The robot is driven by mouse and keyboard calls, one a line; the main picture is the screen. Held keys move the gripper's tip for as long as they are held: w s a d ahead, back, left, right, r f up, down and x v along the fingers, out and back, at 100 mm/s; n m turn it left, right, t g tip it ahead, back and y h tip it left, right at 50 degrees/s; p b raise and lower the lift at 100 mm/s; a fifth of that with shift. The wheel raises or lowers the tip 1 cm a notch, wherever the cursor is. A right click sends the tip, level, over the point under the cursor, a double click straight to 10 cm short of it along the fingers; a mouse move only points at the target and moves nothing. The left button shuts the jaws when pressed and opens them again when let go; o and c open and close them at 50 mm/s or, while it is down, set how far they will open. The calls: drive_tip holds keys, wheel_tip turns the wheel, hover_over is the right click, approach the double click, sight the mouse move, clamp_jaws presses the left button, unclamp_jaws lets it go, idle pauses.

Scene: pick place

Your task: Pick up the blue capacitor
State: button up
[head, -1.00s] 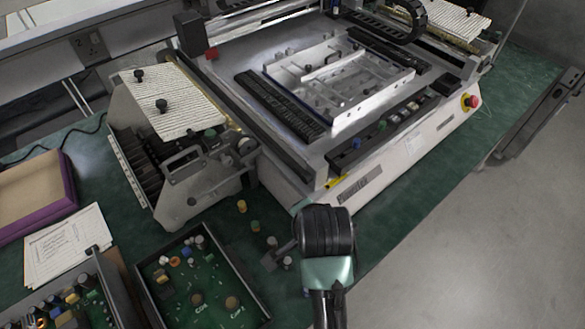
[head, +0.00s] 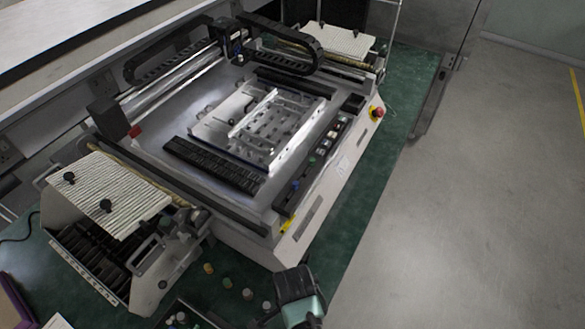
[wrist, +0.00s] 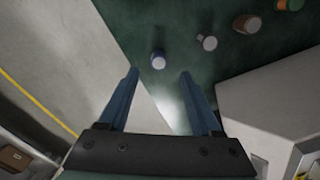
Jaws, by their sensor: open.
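The blue capacitor (wrist: 158,61) is a small upright cylinder with a pale top, standing on the green table surface in the wrist view. My gripper (wrist: 159,74) is open and empty. Its two blue fingers point toward the capacitor, which appears between and slightly beyond the fingertips. The fingers do not visibly touch it.
Other capacitors, grey (wrist: 208,42), brown-sided (wrist: 247,24) and green-topped (wrist: 290,4), stand in a row to the right. A pale machine housing (wrist: 270,110) rises right of the fingers. The table edge and grey floor (wrist: 75,70) lie left.

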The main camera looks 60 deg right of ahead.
drive_tip(key=shift+a+f, duration=0.1)
drive_tip(key=shift+f, duration=2.9)
clamp_jaws()
